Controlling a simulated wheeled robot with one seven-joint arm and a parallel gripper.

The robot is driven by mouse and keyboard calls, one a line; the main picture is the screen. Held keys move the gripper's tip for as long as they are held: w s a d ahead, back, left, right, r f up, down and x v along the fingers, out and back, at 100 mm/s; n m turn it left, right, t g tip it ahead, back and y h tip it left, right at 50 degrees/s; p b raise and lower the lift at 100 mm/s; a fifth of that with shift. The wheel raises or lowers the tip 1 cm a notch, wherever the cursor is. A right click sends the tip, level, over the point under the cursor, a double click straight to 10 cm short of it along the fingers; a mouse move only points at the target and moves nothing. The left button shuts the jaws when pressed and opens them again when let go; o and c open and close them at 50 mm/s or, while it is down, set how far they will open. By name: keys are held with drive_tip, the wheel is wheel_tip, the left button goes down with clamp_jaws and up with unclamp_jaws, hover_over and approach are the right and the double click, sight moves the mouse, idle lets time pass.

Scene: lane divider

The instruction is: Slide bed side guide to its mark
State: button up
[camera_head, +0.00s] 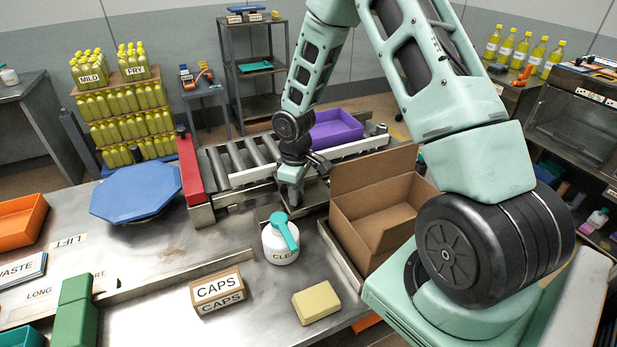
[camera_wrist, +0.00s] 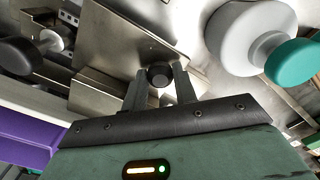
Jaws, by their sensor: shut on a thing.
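My gripper (camera_head: 292,204) points down at the steel bed in front of the roller conveyor, left of the open cardboard box. In the wrist view its two fingers (camera_wrist: 159,86) are closed on a round dark knob (camera_wrist: 158,74). The knob is beside bare steel plates (camera_wrist: 118,40), which appear to be the bed side guide; the exact join is hidden. In the head view my gripper covers the knob, and only part of the steel (camera_head: 312,192) shows around it. I cannot make out the guide's mark in either view.
A white CLEAN bottle with a teal top (camera_head: 281,241) stands just in front of my gripper; it also shows in the wrist view (camera_wrist: 240,35). An open cardboard box (camera_head: 372,244) is close on the right. A purple tray (camera_head: 336,128) sits behind on the conveyor (camera_head: 238,157).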

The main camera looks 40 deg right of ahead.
drive_tip(key=shift+w+d+p, duration=0.25)
drive_tip(key=shift+w, duration=0.6)
drive_tip(key=shift+w+d+p, duration=0.2)
drive_tip(key=shift+w+p, duration=0.05)
drive_tip(key=shift+w, duration=0.55)
drive_tip(key=o, duration=1)
drive_tip(key=shift+o, duration=0.2)
wheel_tip(320, 180, up, 17)
drive_tip(key=b, duration=0.3)
drive_tip(key=s+a+r+n, duration=0.1)
drive_tip(key=s+a, duration=0.4)
drive_tip(key=a, duration=0.3)
drive_tip(key=s+a+r, duration=0.1)
drive_tip(key=s+a, duration=0.3)
drive_tip(key=a, duration=0.5)
drive_tip(key=s+a, duration=0.4)
drive_tip(key=s, duration=0.6)
drive_tip(key=s+a+n, duration=0.1)
drive_tip(key=s+a, duration=0.4)
drive_tip(key=s, duration=0.5)
drive_tip(key=shift+y, duration=0.3)
